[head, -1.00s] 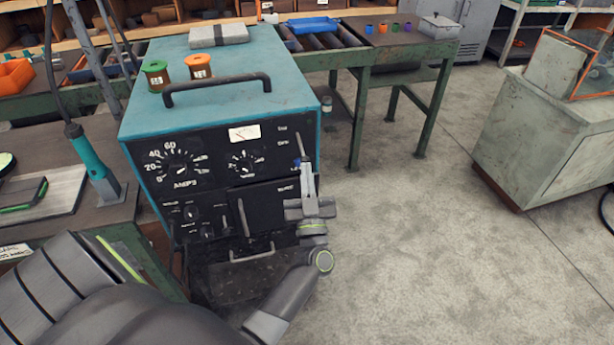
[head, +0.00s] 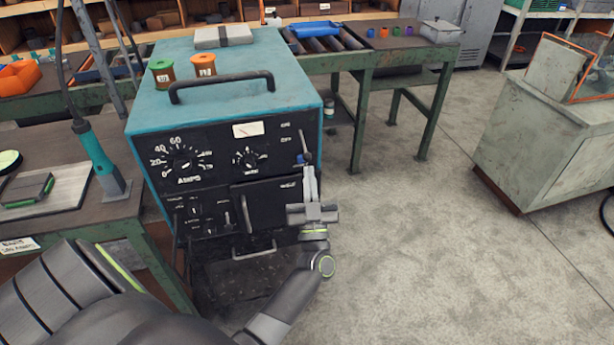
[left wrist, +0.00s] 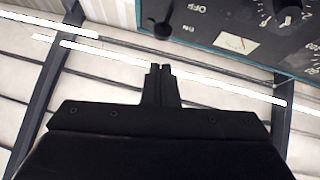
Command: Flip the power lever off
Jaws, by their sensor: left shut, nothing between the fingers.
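In the left wrist view, which shows the panel upside down, the lever's dark knob (left wrist: 162,31) is level with ON. My left gripper (head: 309,168) is shut and empty, just below the lever in the head view. In the left wrist view its fingertips (left wrist: 160,68) point toward the knob, with a gap in the picture. Whether they touch the lever's lower part is unclear.
The teal machine (head: 140,122) has a black top handle (head: 222,83), two wire spools (head: 203,66) and dials. A workbench (head: 60,222) stands left, a green-legged roller table (head: 436,115) behind, and a grey cabinet (head: 535,150) right. The floor (head: 440,240) between is clear.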

